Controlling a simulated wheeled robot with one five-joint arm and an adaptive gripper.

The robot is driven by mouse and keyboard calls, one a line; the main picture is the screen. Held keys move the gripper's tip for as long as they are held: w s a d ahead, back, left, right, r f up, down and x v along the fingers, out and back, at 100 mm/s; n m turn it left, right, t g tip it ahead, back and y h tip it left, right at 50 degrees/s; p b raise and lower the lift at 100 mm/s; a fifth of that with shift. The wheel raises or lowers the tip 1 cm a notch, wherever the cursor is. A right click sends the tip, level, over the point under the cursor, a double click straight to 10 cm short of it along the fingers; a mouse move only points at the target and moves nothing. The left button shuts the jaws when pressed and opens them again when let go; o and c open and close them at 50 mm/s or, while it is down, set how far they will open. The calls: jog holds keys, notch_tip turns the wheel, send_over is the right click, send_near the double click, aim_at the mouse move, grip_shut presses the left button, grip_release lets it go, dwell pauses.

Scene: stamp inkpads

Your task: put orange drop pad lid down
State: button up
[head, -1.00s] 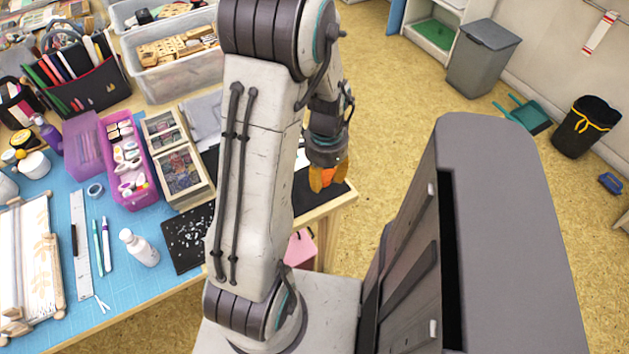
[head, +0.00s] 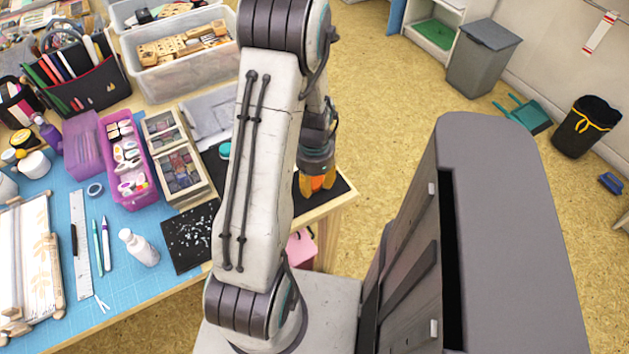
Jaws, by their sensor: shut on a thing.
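My gripper (head: 317,181) is at the end of my arm, pointing down over the black mat (head: 338,193) near the right end of the table. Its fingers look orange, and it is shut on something. I take this to be the orange drop pad lid, but at this size I cannot separate the lid from the fingers or see its shape. I cannot tell whether it touches the mat. A small teal round piece (head: 225,150) shows left of my arm on the dark surface. My arm hides the middle of the mat and whatever else stands there.
Left of my arm are wooden boxes of ink pads (head: 183,172), a purple basket (head: 130,165), a white bottle (head: 138,247) and a black speckled sheet (head: 191,238). A clear bin of wooden stamps (head: 180,75) stands behind. The table's right edge is close to my gripper.

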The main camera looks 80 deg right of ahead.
aim_at(314, 183)
jog(key=shift+f, duration=0.15)
jog(key=o, duration=0.7)
notch_tip(314, 183, up, 12)
jog(key=shift+r+p, duration=0.2)
jog(key=shift+p, duration=0.5)
